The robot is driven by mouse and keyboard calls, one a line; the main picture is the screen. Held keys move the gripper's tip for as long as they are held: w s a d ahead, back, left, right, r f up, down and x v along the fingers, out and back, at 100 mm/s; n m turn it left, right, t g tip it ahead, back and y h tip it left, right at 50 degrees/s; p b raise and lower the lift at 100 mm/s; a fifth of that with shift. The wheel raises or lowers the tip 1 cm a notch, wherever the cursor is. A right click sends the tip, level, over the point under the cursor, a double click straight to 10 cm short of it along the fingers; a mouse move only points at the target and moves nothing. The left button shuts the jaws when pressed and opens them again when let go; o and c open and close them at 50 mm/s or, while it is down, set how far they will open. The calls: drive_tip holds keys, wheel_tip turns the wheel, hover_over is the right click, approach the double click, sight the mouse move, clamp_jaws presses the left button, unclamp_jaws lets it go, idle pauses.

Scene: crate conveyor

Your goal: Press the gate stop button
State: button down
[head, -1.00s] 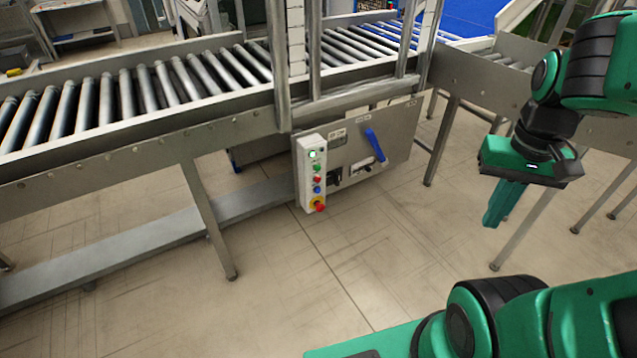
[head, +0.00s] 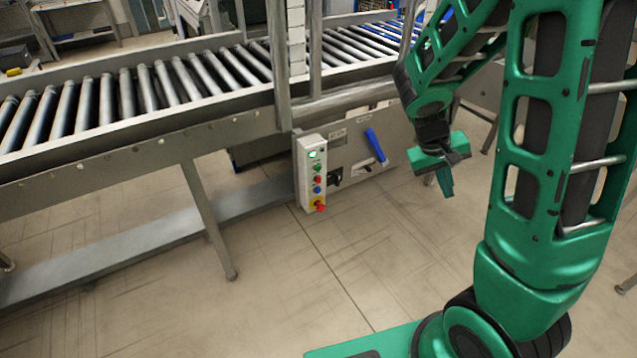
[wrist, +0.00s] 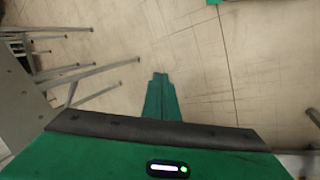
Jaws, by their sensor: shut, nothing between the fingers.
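A white control box (head: 306,181) hangs on the conveyor's side below the rollers. It carries a lit green lamp (head: 312,154) at the top, then a green button (head: 318,167), a red button (head: 317,179), a blue button (head: 316,190) and a red mushroom button (head: 320,208) on yellow. Labels are too small to read, so I cannot tell which is the gate stop button. My gripper (head: 448,193) is shut and empty, fingers pointing down, well right of the box and not touching it. Its fingers (wrist: 160,80) show over bare floor in the wrist view, where the box is not visible.
A blue lever (head: 375,145) is on the metal panel between the box and my gripper. The roller conveyor (head: 130,140) runs along the back, with upright posts (head: 276,60) above the box. Conveyor legs (head: 208,218) reach the floor. Floor in front of the box is clear.

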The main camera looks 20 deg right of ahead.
sight(318, 180)
drive_tip(key=w+a+f+n+t+h, duration=0.35)
drive_tip(key=w+f, duration=0.25)
drive_tip(key=w, duration=0.2)
drive_tip(key=w+a+f+n+t+h, duration=0.2)
drive_tip(key=w+f+n, duration=0.3)
drive_tip(key=w+f, duration=0.25)
drive_tip(key=w+a+f+n+t+y, duration=0.2)
drive_tip(key=w+a+f+n+t, duration=0.2)
drive_tip(key=a+f+n, duration=0.2)
drive_tip(key=w+a+f+n+t+y, duration=0.1)
drive_tip(key=w+a+f+n+t, duration=0.3)
drive_tip(key=a+n, duration=0.3)
drive_tip(key=shift+a+f+t+y, duration=0.35)
drive_tip(key=shift+a+f+t, duration=0.2)
drive_tip(key=shift+a+f, duration=0.5)
drive_tip(key=shift+w+a+r, duration=0.1)
drive_tip(key=shift+a+r, duration=0.05)
drive_tip(key=shift+r, duration=0.05)
drive_tip(key=w+a, duration=0.2)
drive_tip(key=w, duration=0.6)
drive_tip(key=shift+w+a, duration=0.15)
drive_tip(key=shift+w, duration=0.15)
idle(0.4)
drive_tip(key=shift+w+a, duration=0.1)
drive_tip(key=shift+w, duration=0.15)
